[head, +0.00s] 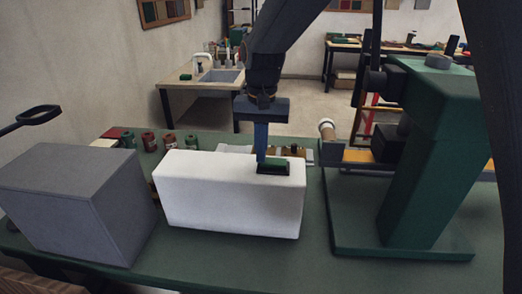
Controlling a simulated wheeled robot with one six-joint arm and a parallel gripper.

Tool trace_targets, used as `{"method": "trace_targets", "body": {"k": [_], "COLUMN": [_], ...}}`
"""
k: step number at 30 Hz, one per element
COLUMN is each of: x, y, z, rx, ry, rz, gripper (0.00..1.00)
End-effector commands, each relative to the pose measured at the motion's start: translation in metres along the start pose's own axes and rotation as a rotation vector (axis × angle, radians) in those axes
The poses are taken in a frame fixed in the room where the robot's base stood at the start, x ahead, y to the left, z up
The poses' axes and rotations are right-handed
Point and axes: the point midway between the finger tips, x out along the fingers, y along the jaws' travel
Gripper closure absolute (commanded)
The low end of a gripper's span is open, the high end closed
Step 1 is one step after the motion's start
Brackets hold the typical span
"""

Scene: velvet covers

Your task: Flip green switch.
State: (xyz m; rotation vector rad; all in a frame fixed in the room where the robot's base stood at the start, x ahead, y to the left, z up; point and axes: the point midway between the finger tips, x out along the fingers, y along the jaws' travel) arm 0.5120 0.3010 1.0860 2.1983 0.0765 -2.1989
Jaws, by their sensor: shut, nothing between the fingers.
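The green switch (283,167) sits in a dark frame on the top of a white box (231,208), near the box's right end. My gripper (261,158) comes down from above, shut and empty. Its fingertips are at the left end of the switch and hide part of it. I cannot tell whether they touch it or which way the switch is tipped.
A grey box (78,211) stands to the left on the green table (312,265). A large green machine (428,165) stands to the right. Small jars (149,142) and other items lie behind the white box. The table's front middle is clear.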

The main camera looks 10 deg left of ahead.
Motion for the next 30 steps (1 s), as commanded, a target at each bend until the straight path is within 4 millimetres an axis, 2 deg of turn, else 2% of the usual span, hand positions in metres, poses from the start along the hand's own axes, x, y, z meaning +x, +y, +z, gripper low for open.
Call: {"method": "trace_targets", "body": {"k": [3, 10, 22, 30], "x": [0.006, 0.005, -0.011, -0.011], "y": [-0.002, -0.002, -0.002, -0.002], "z": [0.000, 0.000, 0.000, 0.000], "rx": [0.000, 0.000, 0.000, 0.000], "ry": [-0.001, -0.001, 0.000, 0.000], "rz": [0.001, 0.000, 0.000, 0.000], "gripper": [1.00, 1.00, 1.00, 1.00]}}
